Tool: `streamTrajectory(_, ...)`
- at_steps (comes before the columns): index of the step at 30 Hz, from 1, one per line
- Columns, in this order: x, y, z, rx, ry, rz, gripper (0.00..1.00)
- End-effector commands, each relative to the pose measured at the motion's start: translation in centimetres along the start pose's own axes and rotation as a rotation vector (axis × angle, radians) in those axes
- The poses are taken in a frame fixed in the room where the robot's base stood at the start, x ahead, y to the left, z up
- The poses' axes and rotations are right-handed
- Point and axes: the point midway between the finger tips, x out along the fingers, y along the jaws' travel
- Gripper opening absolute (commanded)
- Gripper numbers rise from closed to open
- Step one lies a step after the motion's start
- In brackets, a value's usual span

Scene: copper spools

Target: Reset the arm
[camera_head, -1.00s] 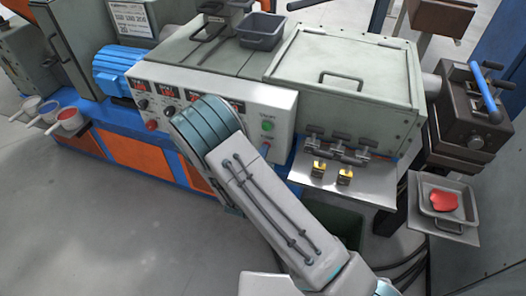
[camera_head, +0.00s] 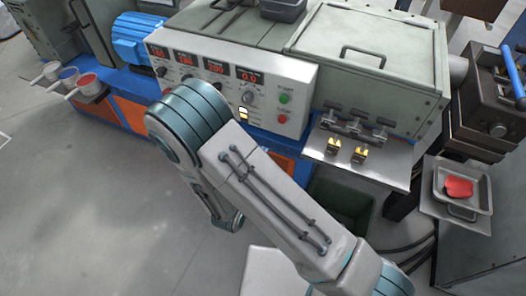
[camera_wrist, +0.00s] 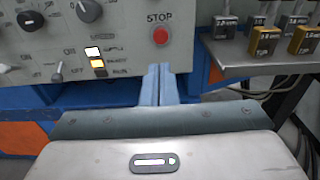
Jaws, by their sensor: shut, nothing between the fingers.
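My gripper (camera_wrist: 162,85) shows in the wrist view, with its two thin fingers pressed together and nothing between them. It points toward the front of the machine, below the red STOP button (camera_wrist: 160,36) on the control panel. In the head view my arm reaches across the lower middle of the picture and bends at a large joint, and the gripper itself is hidden behind the arm. The control panel (camera_head: 305,85) with red displays and knobs is behind the arm.
A metal shelf (camera_head: 385,172) with yellow-tipped fittings (camera_head: 333,147) juts out right of the panel. A tray (camera_head: 482,205) with a red piece (camera_head: 458,187) sits at the far right. A green bin (camera_head: 345,203) stands below the shelf. Open floor (camera_head: 90,210) lies at the left.

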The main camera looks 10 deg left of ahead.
Motion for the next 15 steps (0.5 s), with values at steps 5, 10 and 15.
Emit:
streamTrajectory(5,0.0,0.0,0.0,0.0,0.0,-0.001,0.0)
streamTrajectory(10,0.1,0.0,0.0,0.0,0.0,-0.001,0.0)
streamTrajectory(15,0.9,-1.4,1.4,0.036,0.004,-0.074,0.0)
